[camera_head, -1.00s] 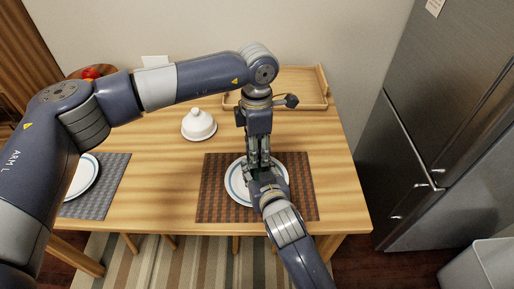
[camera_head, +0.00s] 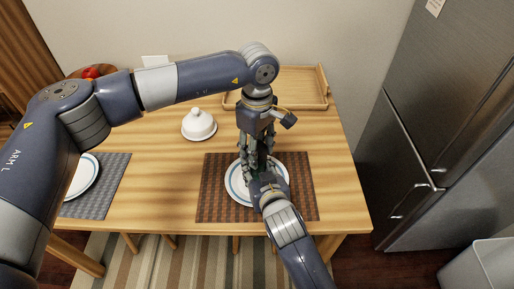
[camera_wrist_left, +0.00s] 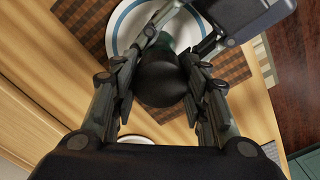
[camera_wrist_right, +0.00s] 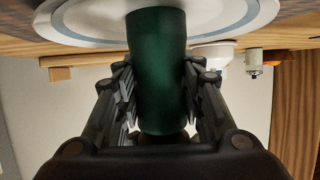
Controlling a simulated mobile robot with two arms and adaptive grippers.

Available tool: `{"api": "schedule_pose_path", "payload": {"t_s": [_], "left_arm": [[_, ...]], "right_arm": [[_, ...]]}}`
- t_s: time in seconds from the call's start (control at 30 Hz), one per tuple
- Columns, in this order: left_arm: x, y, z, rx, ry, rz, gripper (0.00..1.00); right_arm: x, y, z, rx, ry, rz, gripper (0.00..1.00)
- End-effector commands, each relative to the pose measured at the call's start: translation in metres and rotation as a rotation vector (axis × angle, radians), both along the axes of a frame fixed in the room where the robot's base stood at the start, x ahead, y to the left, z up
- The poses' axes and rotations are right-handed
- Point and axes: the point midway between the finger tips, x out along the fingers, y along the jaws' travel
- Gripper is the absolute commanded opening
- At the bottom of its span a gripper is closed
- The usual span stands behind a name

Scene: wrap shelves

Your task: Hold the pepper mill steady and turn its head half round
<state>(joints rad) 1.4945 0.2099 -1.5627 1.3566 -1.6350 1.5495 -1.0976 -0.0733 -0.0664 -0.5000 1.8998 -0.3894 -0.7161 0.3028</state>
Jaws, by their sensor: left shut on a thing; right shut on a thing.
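The pepper mill has a dark rounded head (camera_wrist_left: 162,84) in the left wrist view and a dark green cylindrical body (camera_wrist_right: 157,65) in the right wrist view. My left gripper (camera_head: 257,163) points down from above, shut on the head, with a finger on either side. My right gripper (camera_wrist_right: 158,88) comes from the table's front side and is shut on the green body. In the head view the two grippers largely hide the mill. I cannot tell whether its base touches the plate.
A white plate with a blue ring (camera_head: 235,183) lies on a brown checked mat (camera_head: 212,197) around the grippers. A white domed dish (camera_head: 198,126) stands to the left and a wooden tray (camera_head: 322,90) behind. The table's right side (camera_head: 338,185) is clear.

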Motion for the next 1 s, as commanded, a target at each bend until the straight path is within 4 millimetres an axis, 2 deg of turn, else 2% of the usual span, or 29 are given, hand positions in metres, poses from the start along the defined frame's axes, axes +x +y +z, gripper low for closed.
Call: {"api": "schedule_pose_path", "payload": {"t_s": [0.3,0.77,0.8,0.87,0.9,1.0], "left_arm": [[0.0018,0.002,-0.0003,0.003,-0.003,-0.096,0.17],[0.0024,0.0023,-0.0003,0.004,-0.005,-0.108,0.17],[0.0025,0.0023,-0.0003,0.004,-0.005,-0.108,0.44],[0.0023,0.0023,-0.0002,0.003,-0.005,-0.108,0.57],[0.0021,0.002,-0.0002,0.003,-0.004,-0.108,0.62],[0.0017,0.0015,-0.0002,0.002,-0.003,-0.109,0.62]], "right_arm": [[-0.0009,-0.0017,-0.0039,-0.004,0.008,-0.002,0.07],[-0.001,-0.0016,-0.0039,-0.004,0.008,-0.002,0.07],[-0.001,-0.0016,-0.0039,-0.005,0.008,-0.002,0.07],[-0.001,-0.0016,-0.0039,-0.005,0.008,-0.002,0.07],[-0.001,-0.0016,-0.0039,-0.005,0.008,-0.002,0.07],[-0.001,-0.0015,-0.0039,-0.005,0.008,-0.002,0.07]]}}
